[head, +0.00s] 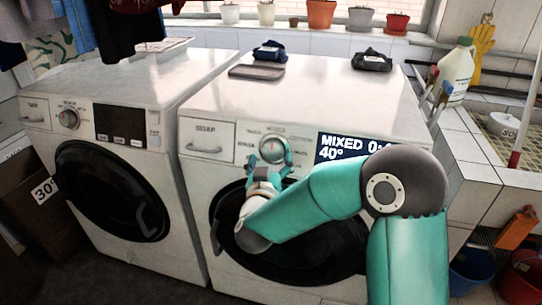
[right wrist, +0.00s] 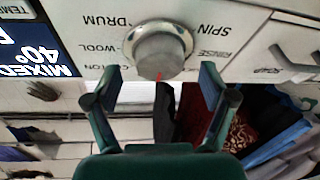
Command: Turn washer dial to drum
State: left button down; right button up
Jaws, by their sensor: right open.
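The washer dial (head: 272,149) is a round silver knob on the front panel of the right-hand white washer (head: 300,95). In the right wrist view, the dial (right wrist: 160,52) has a red mark at its lower edge. Upside-down labels surround it, including DRUM, WOOL, SPIN and RINSE. The display (head: 350,150) reads MIXED and 40°. My right gripper (head: 273,163) is open at the dial. In the right wrist view, its fingertips (right wrist: 160,74) are on either side of the knob, with gaps visible. My left gripper is out of view.
A second white washer (head: 140,85) with its own dial (head: 68,118) stands at the left. Dark folded items (head: 270,52) and (head: 372,60) lie on the right washer's top. A tiled sink counter (head: 475,150) with a white bottle (head: 456,68) is at the right.

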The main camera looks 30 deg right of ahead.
jog(key=shift+x, duration=0.95)
